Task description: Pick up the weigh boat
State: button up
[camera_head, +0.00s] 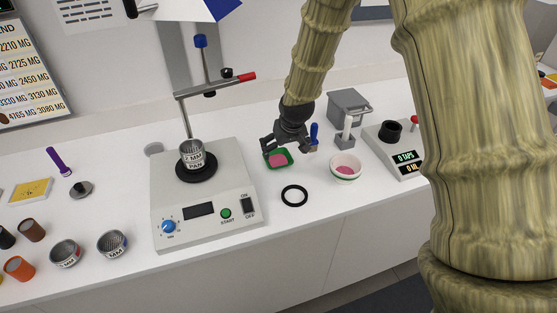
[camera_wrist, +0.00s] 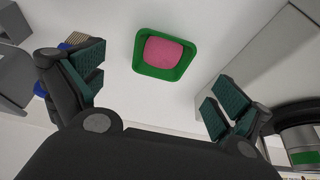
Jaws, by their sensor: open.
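The weigh boat (camera_head: 284,151) is a small green square dish with pink powder in it. It lies on the white bench just right of the grey shaker machine. In the wrist view the weigh boat (camera_wrist: 143,66) sits above the middle, ahead of and between the two fingers. My gripper (camera_head: 287,149) hangs just above the boat in the head view and partly covers its far side. In the wrist view my gripper (camera_wrist: 152,95) is open and empty, with the fingers wide apart and not touching the boat.
The shaker (camera_head: 205,222) with a 2 MM pan stands to the left. A black ring (camera_head: 294,195) lies in front of the boat. A white bowl (camera_head: 345,169) of pink powder is to the right. A blue-handled tool (camera_head: 314,134) stands close behind my gripper.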

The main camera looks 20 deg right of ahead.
aim_at(277, 160)
jog(key=shift+p+x, duration=0.4)
jog(key=shift+x, duration=1.3)
jog(key=shift+w+a+f+p, duration=0.25)
jog(key=shift+w+f+p, duration=0.8)
jog(key=shift+f+p, duration=0.15)
jog(key=shift+p+x, duration=0.35)
jog(key=shift+x, duration=0.8)
jog(key=c, duration=1)
